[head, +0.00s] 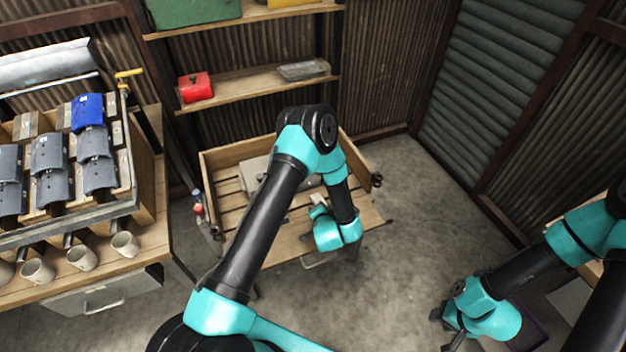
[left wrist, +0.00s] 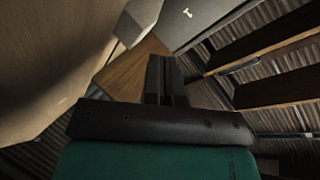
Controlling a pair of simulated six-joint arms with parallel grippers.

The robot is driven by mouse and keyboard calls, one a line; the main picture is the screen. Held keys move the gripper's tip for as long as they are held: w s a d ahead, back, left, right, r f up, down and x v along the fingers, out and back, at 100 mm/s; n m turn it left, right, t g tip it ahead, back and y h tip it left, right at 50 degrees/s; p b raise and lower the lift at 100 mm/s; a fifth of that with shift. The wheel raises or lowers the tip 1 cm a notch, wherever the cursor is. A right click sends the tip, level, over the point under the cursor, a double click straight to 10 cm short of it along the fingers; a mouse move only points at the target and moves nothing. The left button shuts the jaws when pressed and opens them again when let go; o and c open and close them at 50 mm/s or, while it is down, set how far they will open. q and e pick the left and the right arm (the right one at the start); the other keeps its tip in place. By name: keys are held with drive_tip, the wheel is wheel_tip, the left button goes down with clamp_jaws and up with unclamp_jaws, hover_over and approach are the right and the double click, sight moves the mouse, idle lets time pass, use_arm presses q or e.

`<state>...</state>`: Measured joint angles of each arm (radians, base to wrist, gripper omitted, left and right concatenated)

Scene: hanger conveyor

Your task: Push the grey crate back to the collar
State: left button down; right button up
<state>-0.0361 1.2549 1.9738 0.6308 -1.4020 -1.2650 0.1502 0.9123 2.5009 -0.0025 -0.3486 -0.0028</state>
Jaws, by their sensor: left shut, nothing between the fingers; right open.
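The grey crate (head: 255,170) stands on the slatted wooden platform, near the back wall of the wooden collar (head: 278,150); my left arm hides part of it. In the left wrist view a grey surface with a white mark (left wrist: 197,14), apparently the crate, lies just beyond the fingertips. My left gripper (left wrist: 165,62) is shut and empty; whether it touches the crate I cannot tell. In the head view it is small and partly hidden beside my left wrist (head: 316,206). My right gripper (head: 445,328) is open and empty, low at the right over the floor.
A bench (head: 150,215) with a rack of grey holders and one blue one (head: 87,112) stands left, with several mugs along its front. Shelves (head: 262,85) behind hold a red box (head: 195,87) and a grey tray (head: 303,70). Concrete floor (head: 425,195) is clear right of the platform.

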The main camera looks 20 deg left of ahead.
use_arm(q)
drive_tip(key=y, duration=0.1)
drive_tip(key=d+m+y, duration=0.1)
drive_tip(key=y, duration=0.1)
drive_tip(key=r+m+t+y, duration=0.1)
drive_tip(key=shift+w+d+r, duration=0.1)
drive_tip(key=shift+w+d, duration=0.1)
drive_tip(key=shift+d, duration=0.05)
drive_tip(key=y, duration=0.1)
drive_tip(key=r+m+y, duration=0.1)
drive_tip(key=shift+s+d+y, duration=0.3)
drive_tip(key=shift+d, duration=0.1)
drive_tip(key=x, duration=1.4)
drive_tip(key=shift+w+f, duration=0.1)
drive_tip(key=shift+f, duration=0.05)
